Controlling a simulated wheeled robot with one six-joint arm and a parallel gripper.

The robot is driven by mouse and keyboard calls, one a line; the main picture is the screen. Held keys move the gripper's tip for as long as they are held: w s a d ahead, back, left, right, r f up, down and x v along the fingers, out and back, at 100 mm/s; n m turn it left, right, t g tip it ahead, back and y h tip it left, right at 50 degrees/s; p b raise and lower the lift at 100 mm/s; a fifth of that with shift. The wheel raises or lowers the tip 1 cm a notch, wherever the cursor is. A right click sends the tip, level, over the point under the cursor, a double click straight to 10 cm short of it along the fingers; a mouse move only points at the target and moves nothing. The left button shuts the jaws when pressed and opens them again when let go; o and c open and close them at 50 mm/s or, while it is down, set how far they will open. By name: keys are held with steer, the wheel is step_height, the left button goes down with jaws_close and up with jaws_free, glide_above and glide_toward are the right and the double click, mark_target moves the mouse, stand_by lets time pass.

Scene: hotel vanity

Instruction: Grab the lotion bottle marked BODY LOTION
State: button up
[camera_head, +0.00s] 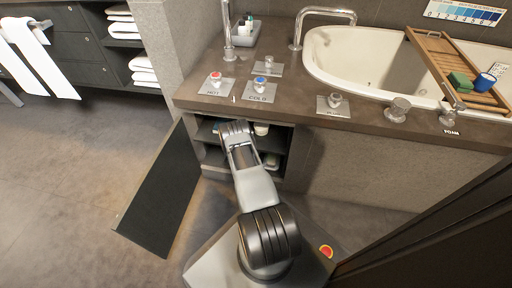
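My arm reaches forward to an open cabinet under the counter. My gripper (233,127) is at the cabinet opening, and its fingers cannot be made out, so I cannot tell if they are open or shut. A small whitish item (261,129) is on the cabinet's upper level, just right of my arm's end. Another pale item (271,160) is lower in the cabinet. Small bottles (244,25) stand in a tray on the counter at the back. No BODY LOTION label is readable, so I cannot tell which item is the lotion bottle.
The cabinet door (160,195) swings out to the left. The counter (290,100) above carries taps with label plates and a bathtub (365,60) with a wooden caddy (450,70). A dark panel (440,240) stands at the right. The floor at left is clear.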

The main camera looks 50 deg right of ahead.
steer(key=shift+s, duration=0.1)
jaws_close()
stand_by(0.3)
